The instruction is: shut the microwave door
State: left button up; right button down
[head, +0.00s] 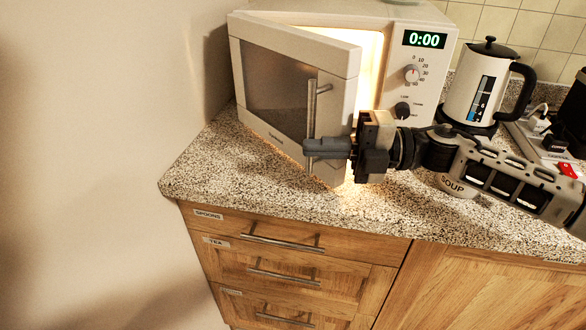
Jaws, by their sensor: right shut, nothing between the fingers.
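The white microwave (425,75) stands on the speckled counter near the wall, its display reading 0:00. Its door (285,85) is partly open, swung out toward the front, and warm light shows from inside. The door has a dark window and a vertical metal handle (311,110). My right gripper (308,148) reaches in from the right, shut and empty, with its fingertips at the lower part of the handle. I cannot tell whether they touch it. My left gripper is not in view.
A white kettle (472,90) stands right of the microwave. A bowl marked SOUP (455,187) is partly behind my right arm. The counter (240,180) is clear at the front left. Wooden drawers (285,235) with bar handles are below.

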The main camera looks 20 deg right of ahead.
jog(key=w+d+b, duration=0.2)
jog(key=w+d, duration=0.1)
jog(key=d, duration=0.4)
jog(key=shift+w+d, duration=0.2)
jog(key=shift+d, duration=0.05)
jog(key=shift+s+a, duration=0.1)
